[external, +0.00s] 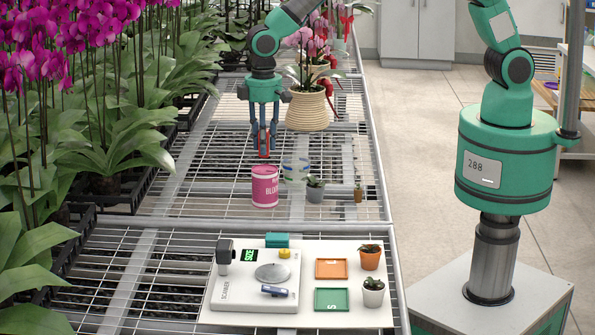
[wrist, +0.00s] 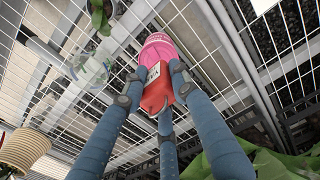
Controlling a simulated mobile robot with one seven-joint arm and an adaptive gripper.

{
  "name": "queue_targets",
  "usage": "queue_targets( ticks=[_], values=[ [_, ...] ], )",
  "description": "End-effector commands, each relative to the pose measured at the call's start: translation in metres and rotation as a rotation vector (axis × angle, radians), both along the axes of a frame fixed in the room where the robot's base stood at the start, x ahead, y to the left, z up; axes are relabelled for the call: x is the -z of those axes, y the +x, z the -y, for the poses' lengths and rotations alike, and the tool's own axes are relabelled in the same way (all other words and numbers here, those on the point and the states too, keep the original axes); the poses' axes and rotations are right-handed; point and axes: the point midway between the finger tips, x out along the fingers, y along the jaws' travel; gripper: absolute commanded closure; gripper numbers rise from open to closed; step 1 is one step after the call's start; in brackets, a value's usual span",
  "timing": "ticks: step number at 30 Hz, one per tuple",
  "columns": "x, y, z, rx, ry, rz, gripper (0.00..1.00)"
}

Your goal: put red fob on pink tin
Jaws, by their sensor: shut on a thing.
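The pink tin (external: 265,188) stands upright on the wire bench, with white lettering on its side. It also shows in the wrist view (wrist: 158,48), partly behind the fob. My gripper (external: 264,144) points down above the tin and is shut on the red fob (external: 264,153). In the wrist view the red fob (wrist: 157,90), with a white label, sits between the blue-grey fingers of my gripper (wrist: 153,85). In the external view the fob appears a little above the tin's top; the exact gap is hard to tell.
A large ribbed orchid pot (external: 308,108) is behind, right of my gripper. A white board (external: 345,317) with a scanner and trays lies in front. Orchids (external: 110,150) crowd the left.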

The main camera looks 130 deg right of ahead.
Motion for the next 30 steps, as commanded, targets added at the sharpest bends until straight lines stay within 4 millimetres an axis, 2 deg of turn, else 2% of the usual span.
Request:
queue_targets(
  ticks=[11, 25, 26, 28, 30],
  values=[
    [0.034, 0.000, 0.000, 0.000, 0.001, -0.001, 0.98],
    [0.038, 0.000, 0.000, 0.000, 0.001, -0.001, 0.98],
    [0.038, 0.000, 0.000, 0.000, 0.001, -0.001, 0.71],
    [0.038, 0.000, 0.000, 0.000, 0.001, -0.001, 0.57],
    [0.038, 0.000, 0.000, 0.000, 0.001, -0.001, 0.54]
  ],
)
